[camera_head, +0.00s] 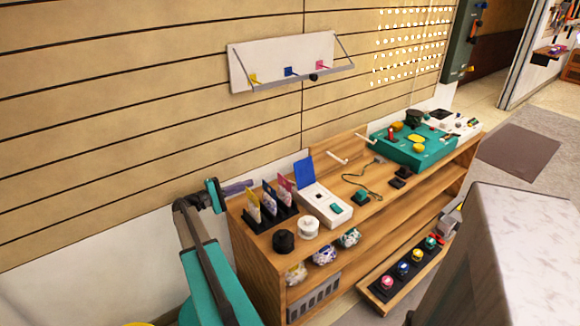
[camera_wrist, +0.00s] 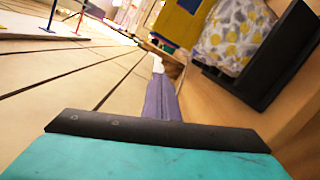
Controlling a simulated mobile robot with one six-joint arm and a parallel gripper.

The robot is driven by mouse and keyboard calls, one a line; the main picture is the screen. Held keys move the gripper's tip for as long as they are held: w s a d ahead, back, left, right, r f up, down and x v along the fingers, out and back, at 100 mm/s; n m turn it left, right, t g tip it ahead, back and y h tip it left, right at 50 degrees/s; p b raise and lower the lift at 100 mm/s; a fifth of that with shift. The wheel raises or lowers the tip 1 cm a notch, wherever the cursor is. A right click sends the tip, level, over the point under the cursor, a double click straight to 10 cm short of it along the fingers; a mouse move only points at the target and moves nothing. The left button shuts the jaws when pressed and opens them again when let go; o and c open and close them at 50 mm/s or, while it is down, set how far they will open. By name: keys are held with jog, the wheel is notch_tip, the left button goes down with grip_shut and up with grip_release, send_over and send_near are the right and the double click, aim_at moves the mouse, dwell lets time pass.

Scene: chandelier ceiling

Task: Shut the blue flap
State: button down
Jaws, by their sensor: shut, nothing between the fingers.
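The blue flap (camera_head: 304,173) stands upright, open, at the back edge of a white box (camera_head: 324,205) on the wooden bench top. My gripper (camera_head: 246,184) is at the left end of the bench, near the wall and left of the flap, apart from it. Its purple fingers (camera_wrist: 160,98) are shut with nothing between them. In the wrist view they point forward along the wall. I cannot make out the flap clearly in the wrist view.
Between my gripper and the white box stands a black rack (camera_head: 270,216) with upright packets; its patterned packet (camera_wrist: 236,36) shows close on the right in the wrist view. A black spool (camera_head: 284,241) and a white spool (camera_head: 308,227) stand in front. A white shelf (camera_head: 285,62) hangs above.

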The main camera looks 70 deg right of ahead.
aim_at(303, 173)
jog(key=s+d+r+m+g+y, duration=0.1)
jog(key=s+d+r+m, duration=0.1)
jog(key=s+d+r, duration=0.2)
jog(key=shift+s+d+g+b, duration=0.3)
jog(key=shift+s+d+g, duration=0.1)
jog(key=shift+s+d, duration=0.75)
jog(key=shift+s+a+r, duration=0.1)
jog(key=shift+s, duration=0.05)
jog(key=p+x, duration=0.1)
jog(key=x, duration=0.8)
jog(key=shift+s+d, duration=0.25)
jog(key=shift+d, duration=0.05)
jog(key=shift+s, duration=0.1)
